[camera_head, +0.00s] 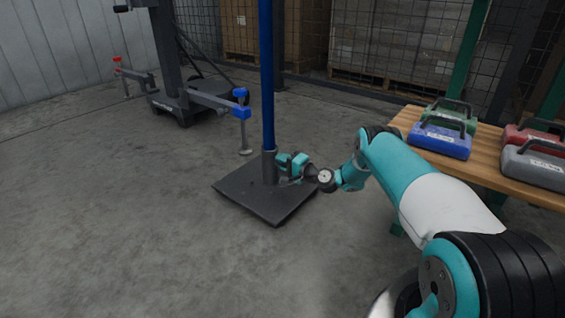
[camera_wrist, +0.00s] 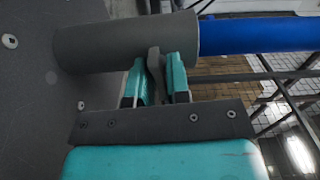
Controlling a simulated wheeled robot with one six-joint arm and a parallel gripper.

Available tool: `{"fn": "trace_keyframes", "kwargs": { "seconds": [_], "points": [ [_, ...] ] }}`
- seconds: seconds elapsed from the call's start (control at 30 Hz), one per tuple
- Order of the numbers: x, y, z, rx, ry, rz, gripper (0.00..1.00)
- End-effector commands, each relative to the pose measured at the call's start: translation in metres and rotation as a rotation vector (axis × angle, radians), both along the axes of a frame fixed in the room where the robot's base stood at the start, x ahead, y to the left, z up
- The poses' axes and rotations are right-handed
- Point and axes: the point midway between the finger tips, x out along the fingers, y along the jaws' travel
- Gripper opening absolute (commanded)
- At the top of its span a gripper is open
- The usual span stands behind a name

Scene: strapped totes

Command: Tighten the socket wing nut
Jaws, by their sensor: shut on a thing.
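A blue pole (camera_head: 266,75) stands upright in a grey socket (camera_head: 269,166) on a dark square base plate (camera_head: 240,190). In the wrist view the socket (camera_wrist: 110,42) lies across the top, with the blue pole (camera_wrist: 255,35) coming out to the right and the plate (camera_wrist: 25,100) at the left. My gripper (camera_head: 287,167) is at the right side of the socket, low above the plate. In the wrist view my gripper (camera_wrist: 157,78) is shut on the dark grey wing nut (camera_wrist: 155,63) at the socket's side. In the head view I cannot make out the wing nut.
A stand with a blue-tipped leg (camera_head: 241,105) is behind. The floor at the left is clear.

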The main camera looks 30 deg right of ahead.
Motion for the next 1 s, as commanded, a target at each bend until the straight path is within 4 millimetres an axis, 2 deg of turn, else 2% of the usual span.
{"fn": "trace_keyframes", "kwargs": {
  "seconds": [1.0],
  "points": [
    [-0.0012, -0.0012, -0.0020, 0.907, 0.330, -0.004, 0.00]
  ]
}}
